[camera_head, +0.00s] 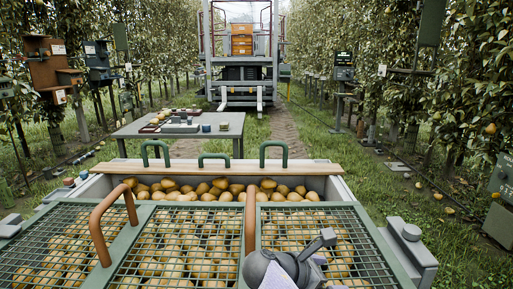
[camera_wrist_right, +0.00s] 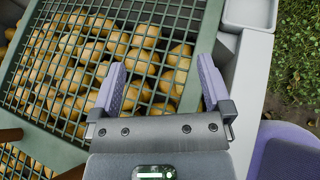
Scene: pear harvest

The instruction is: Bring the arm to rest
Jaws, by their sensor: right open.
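My right gripper (camera_wrist_right: 158,78) shows in the right wrist view with its two purple fingers spread apart and nothing between them. It is above a green mesh lid (camera_wrist_right: 95,15), with pears (camera_wrist_right: 145,40) lying beneath the mesh. In the head view, part of my right arm (camera_head: 285,265) is at the bottom, over the right part of the lidded bin. How far the fingers are above the mesh, I cannot tell. My left gripper is in neither view.
The large bin has mesh lids with brown handles (camera_head: 250,222) standing up. Green handles (camera_head: 273,153) rise behind a wooden board (camera_head: 210,168). A grey table (camera_head: 185,130) with small items stands beyond. A vehicle (camera_head: 240,70) is farther back between tree rows. Grass lies right of the bin.

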